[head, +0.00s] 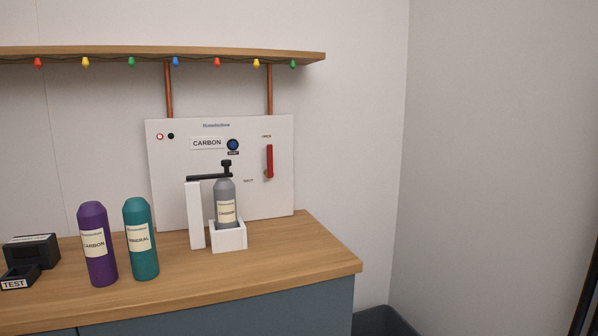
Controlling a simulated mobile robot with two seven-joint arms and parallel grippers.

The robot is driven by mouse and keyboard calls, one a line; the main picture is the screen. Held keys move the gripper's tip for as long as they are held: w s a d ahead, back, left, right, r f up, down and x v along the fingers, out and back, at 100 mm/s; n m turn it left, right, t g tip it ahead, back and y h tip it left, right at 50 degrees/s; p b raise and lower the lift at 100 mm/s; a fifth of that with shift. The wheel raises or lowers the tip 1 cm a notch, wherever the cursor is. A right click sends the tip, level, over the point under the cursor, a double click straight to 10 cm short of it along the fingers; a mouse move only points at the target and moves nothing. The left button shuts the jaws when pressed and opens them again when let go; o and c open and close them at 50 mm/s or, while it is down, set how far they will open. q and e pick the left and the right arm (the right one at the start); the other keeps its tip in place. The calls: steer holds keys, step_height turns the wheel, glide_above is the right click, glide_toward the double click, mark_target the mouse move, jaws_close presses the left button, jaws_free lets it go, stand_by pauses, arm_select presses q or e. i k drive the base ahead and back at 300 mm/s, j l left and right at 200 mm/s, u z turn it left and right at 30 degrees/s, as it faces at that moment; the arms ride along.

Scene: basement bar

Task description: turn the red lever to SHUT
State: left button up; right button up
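The red lever (269,160) is on the right part of a white panel (279,205) that stands against the wall at the back of the counter. It is upright, with its upper end near the OPEN label (266,136). The SHUT label (248,181) is lower and to the left of the lever's lower end. Neither of my grippers shows in the head view. Nothing covers the lever.
A grey bottle (225,190) sits in a white holder (229,239) under a black clamp arm (208,178), left of the lever. A purple bottle (97,246) and a teal bottle (141,238) stand on the wooden counter (290,254). A shelf (200,53) with coloured bulbs hangs above.

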mark_target(268, 173)
steer(key=i+l+u, duration=0.1)
steer(key=i+l, duration=0.15)
steer(key=i+l+u, duration=0.15)
steer(key=l, duration=0.25)
steer(key=i+l+u, duration=0.1)
steer(key=i+l, duration=0.15)
steer(key=l, duration=0.15)
steer(key=i+l+u, duration=0.15)
steer(key=l, duration=0.2)
